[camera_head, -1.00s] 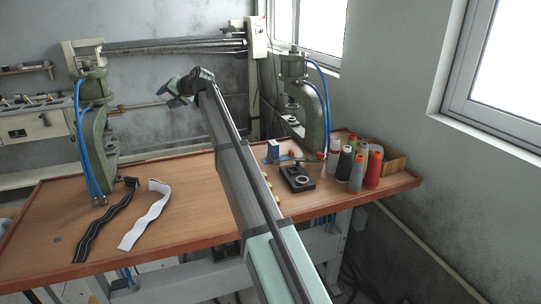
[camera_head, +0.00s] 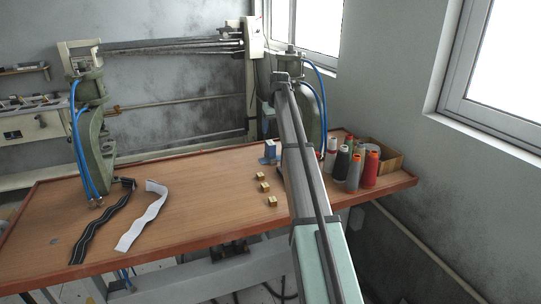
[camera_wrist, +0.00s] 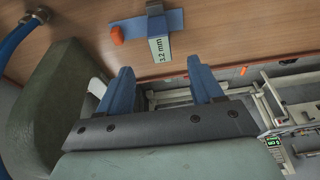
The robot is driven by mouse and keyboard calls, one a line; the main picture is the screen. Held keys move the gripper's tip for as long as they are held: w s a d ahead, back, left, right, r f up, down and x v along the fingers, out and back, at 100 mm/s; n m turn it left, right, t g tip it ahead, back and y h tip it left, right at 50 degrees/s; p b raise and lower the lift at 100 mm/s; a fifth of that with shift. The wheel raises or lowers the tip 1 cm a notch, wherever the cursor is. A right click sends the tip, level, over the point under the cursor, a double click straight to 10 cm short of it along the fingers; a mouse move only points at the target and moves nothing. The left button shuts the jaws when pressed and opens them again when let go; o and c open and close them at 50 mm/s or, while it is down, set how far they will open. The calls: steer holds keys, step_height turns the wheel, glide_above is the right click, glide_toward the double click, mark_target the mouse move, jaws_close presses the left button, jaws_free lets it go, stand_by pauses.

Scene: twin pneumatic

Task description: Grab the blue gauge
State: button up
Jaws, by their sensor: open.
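The blue gauge (camera_head: 271,150) stands on the table just left of my arm, in front of the right green press, partly covered by my arm. In the wrist view the gauge (camera_wrist: 174,21) shows a blue plate, a pale block marked "3.2 mm" and an orange knob. It lies beyond my fingertips, between their lines. My gripper (camera_wrist: 160,65) has two blue fingers spread wide apart with nothing between them. In the head view the gripper is not visible behind my arm.
The right green press (camera_head: 311,112) stands close behind my arm; its green body also fills the left of the wrist view (camera_wrist: 45,95). Several thread spools (camera_head: 356,168) and a cardboard box (camera_head: 384,155) stand right. Small brass blocks (camera_head: 262,187) lie left of my arm. The middle tabletop is clear.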

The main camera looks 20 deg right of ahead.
mark_target(271, 143)
steer(key=x, duration=0.6)
steer(key=shift+w+f, duration=0.1)
steer(key=shift+f, duration=0.25)
steer(key=shift+w+x, duration=0.2)
steer(key=shift+x, duration=1.2)
steer(key=shift+w+x, duration=0.2)
steer(key=shift+x, duration=1.25)
steer(key=shift+r, duration=0.15)
steer(key=shift+c, duration=0.4)
jaws_close()
steer(key=shift+r, duration=0.15)
